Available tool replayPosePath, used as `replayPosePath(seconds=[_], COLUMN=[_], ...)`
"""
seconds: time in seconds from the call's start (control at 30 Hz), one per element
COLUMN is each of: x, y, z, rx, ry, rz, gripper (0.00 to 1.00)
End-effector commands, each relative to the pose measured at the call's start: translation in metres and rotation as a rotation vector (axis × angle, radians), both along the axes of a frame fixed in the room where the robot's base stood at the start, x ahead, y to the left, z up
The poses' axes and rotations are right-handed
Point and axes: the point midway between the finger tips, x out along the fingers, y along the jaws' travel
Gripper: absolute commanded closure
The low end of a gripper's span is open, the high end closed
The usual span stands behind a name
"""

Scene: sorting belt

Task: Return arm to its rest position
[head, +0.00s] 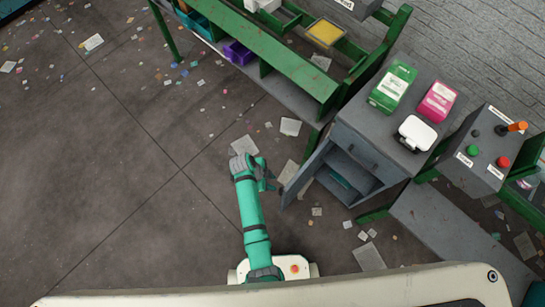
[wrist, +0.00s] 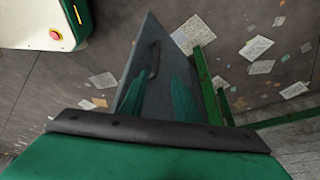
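My teal arm (head: 253,215) reaches up from my white base in the head view, over the floor left of the grey cabinet. My gripper (head: 268,178) is at its far end, close to the edge of the cabinet's open door (head: 305,173). In the wrist view the grey door panel (wrist: 165,75) stands right ahead, and my teal wrist casing fills the bottom. I cannot tell whether the gripper touches the door.
The grey cabinet (head: 352,178) stands open, with green and pink boxes and a white case (head: 415,133) on top. A green-framed bench (head: 285,65) is at the upper middle. A control box (head: 487,150) is at the right. The floor at left is clear apart from paper scraps.

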Motion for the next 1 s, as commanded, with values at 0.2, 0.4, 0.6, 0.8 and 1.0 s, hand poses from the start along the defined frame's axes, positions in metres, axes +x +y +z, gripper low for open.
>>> replayPosePath(seconds=[0.2, 0.4, 0.6, 0.8, 1.0], x=[0.0, -0.001, -0.016, -0.048, -0.08], y=[0.0, 0.001, 0.027, 0.073, 0.099], z=[0.0, -0.001, -0.01, -0.009, 0.016], rx=[0.0, 0.002, 0.073, 0.177, 0.197], ry=[0.0, 0.0, -0.036, -0.15, -0.295], rz=[0.0, 0.003, 0.12, 0.382, 0.629], gripper=[0.71, 0.71, 0.71, 0.71, 0.71])
